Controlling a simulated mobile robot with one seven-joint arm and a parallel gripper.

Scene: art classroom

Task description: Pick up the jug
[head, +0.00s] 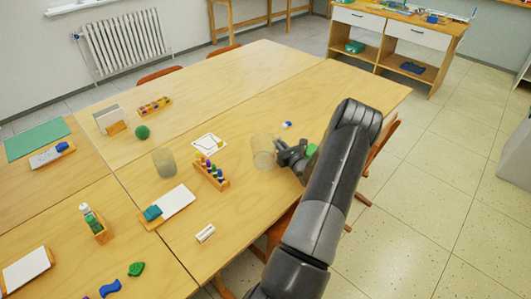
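A clear, see-through vessel, which looks like the jug (263,151), stands upright on the wooden table near its right edge. My gripper (280,153) reaches in from the right, low over the table, with its fingers at the jug's right side. The view is too small to tell whether the fingers touch the jug or how far apart they are. Any handle on that side is hidden by the gripper. A second clear vessel (164,163) stands further left on the table.
A wooden rack of coloured pieces (212,174) and a white card (209,143) lie left of the jug. A small blue-and-white item (287,125) lies behind my gripper. A white block (205,233) lies nearer the front. Chairs line the table's right edge.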

